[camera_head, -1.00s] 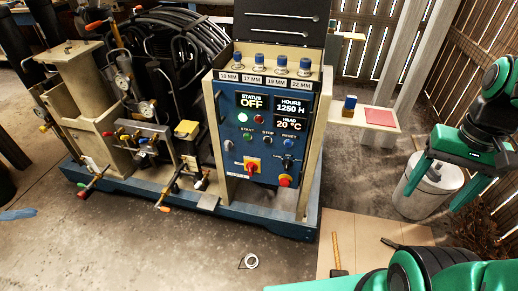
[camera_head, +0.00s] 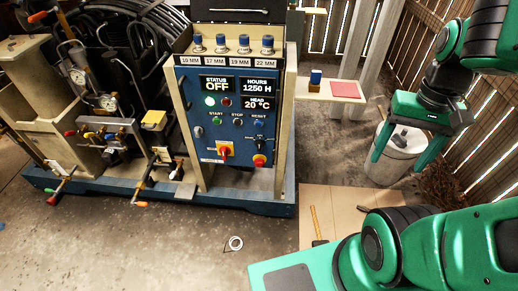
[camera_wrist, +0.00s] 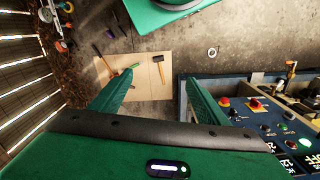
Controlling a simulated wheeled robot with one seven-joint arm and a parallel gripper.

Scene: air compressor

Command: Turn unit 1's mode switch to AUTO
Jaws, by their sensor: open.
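The blue control panel (camera_head: 236,130) of the compressor stands left of my gripper in the head view. Its display reads STATUS OFF. A black rotary switch (camera_head: 259,144), which seems to be the mode switch, sits low on its right side; its position labels are too small to read. A red knob on a yellow plate (camera_head: 224,151) and a red button (camera_head: 259,160) are nearby. My gripper (camera_head: 398,165) is open and empty, right of the panel and apart from it. In the wrist view the panel (camera_wrist: 275,128) shows at the right edge, beyond my fingers (camera_wrist: 158,76).
A small shelf (camera_head: 315,91) with a blue-topped block and a red pad juts out right of the panel. A pale bucket (camera_head: 396,160) stands behind my gripper by the slatted fence. A board (camera_head: 345,200) with tools and a white ring (camera_head: 236,243) lie on the floor.

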